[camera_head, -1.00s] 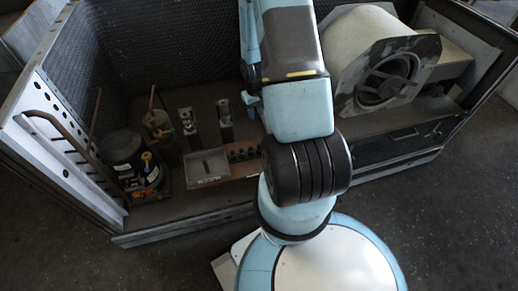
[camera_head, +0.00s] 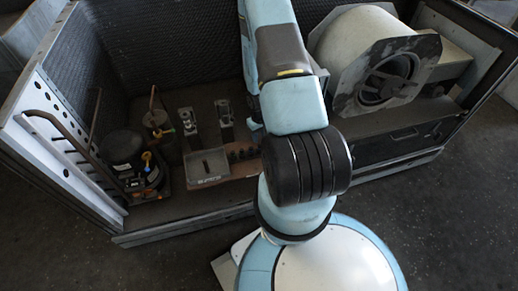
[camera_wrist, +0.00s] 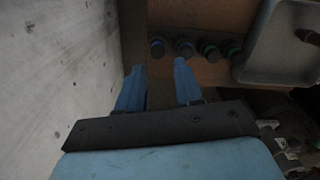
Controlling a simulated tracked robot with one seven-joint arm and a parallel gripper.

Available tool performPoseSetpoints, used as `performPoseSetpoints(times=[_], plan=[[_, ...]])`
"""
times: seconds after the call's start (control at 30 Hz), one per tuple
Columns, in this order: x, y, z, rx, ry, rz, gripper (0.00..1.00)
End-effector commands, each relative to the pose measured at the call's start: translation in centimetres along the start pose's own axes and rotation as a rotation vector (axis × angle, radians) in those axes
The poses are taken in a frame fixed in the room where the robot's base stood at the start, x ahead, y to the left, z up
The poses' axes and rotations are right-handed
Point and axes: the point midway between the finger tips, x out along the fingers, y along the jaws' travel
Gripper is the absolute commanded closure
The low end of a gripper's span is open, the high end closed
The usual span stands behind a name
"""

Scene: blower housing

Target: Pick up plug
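Several dark round plugs stand in a row on a brown board (camera_wrist: 215,15); one plug (camera_wrist: 157,47) is just beyond the gap between my fingertips in the wrist view. The row also shows small in the head view (camera_head: 243,153). My gripper (camera_wrist: 159,66) has its two blue fingers apart, with nothing visible between them. Whether the tips touch any plug cannot be told.
A pale wall (camera_wrist: 60,70) is close on the left. The head view shows a compressor (camera_head: 128,155), two metal posts and a blower (camera_head: 375,65).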

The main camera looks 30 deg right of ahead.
Motion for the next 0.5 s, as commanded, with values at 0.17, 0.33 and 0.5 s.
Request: performPoseSetpoints(times=[0.17, 0.33, 0.5], plan=[[1.2, 0.0, 0.0, 0.000, -0.001, 0.000, 0.65], [1.9, 0.1, -0.1, 0.000, -0.001, 0.000, 0.65], [3.9, 0.3, -0.3, 0.000, -0.001, 0.000, 0.65]])
